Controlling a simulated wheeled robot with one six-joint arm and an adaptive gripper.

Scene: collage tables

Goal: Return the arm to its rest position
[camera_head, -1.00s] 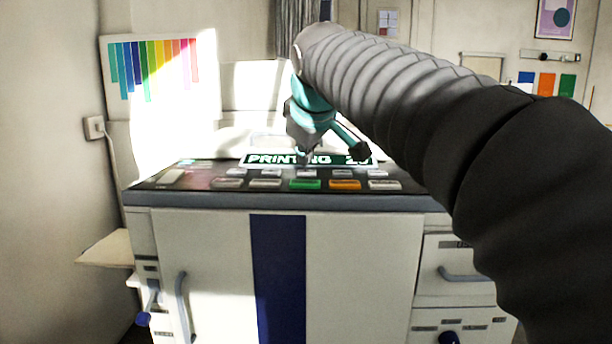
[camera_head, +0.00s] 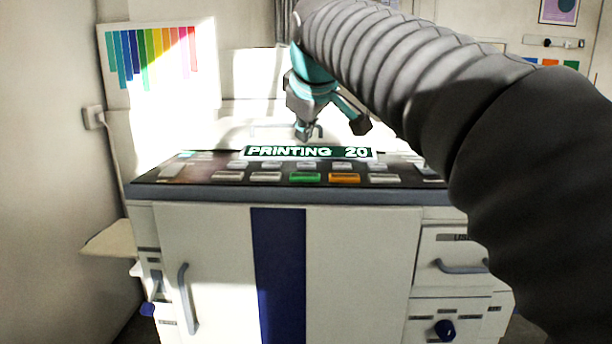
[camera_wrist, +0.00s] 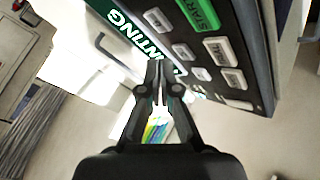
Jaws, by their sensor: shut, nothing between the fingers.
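My gripper (camera_head: 303,132) is shut and empty, above the control panel of a large printing machine in the head view. In the wrist view my gripper (camera_wrist: 162,68) shows its two fingers together with nothing between them. The panel (camera_head: 222,185) has grey buttons, a green button (camera_head: 304,177) and an orange button (camera_head: 344,178). A sign (camera_head: 308,152) on the panel reads "PRINTING 20". In the wrist view the green button (camera_wrist: 198,14) reads "START". My arm, in a dark ribbed sleeve, covers the right of the head view.
The machine's white front (camera_head: 205,260) has a dark blue stripe (camera_head: 279,270) and handles. A side shelf (camera_head: 108,240) juts out at its left. A color chart (camera_head: 150,62) stands behind at left. Open air lies above the panel.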

